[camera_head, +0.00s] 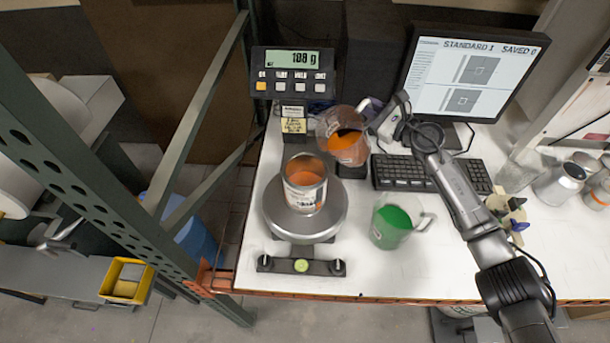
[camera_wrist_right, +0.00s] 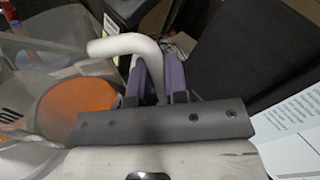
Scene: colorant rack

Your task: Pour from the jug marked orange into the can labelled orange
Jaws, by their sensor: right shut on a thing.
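My right gripper (camera_head: 374,110) is shut on the handle of a clear jug (camera_head: 328,123) with orange liquid in it. In the right wrist view its purple finger pads (camera_wrist_right: 162,80) sit either side of the white handle (camera_wrist_right: 130,45), and the orange liquid (camera_wrist_right: 78,107) shows at left. The jug is held up behind and right of the can (camera_head: 304,196); how far it tilts I cannot tell. No stream shows between them. The open can has a white label, too small to read, and orange inside. It stands on the round scale pan (camera_head: 292,226). My left gripper is not in view.
The scale display (camera_head: 292,58) seems to read 108 g. A jug with green liquid (camera_head: 397,222) stands right of the pan. A keyboard (camera_head: 404,172) and monitor (camera_head: 475,75) are behind it. Metal cans (camera_head: 558,187) stand at right. The front right of the white table is clear.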

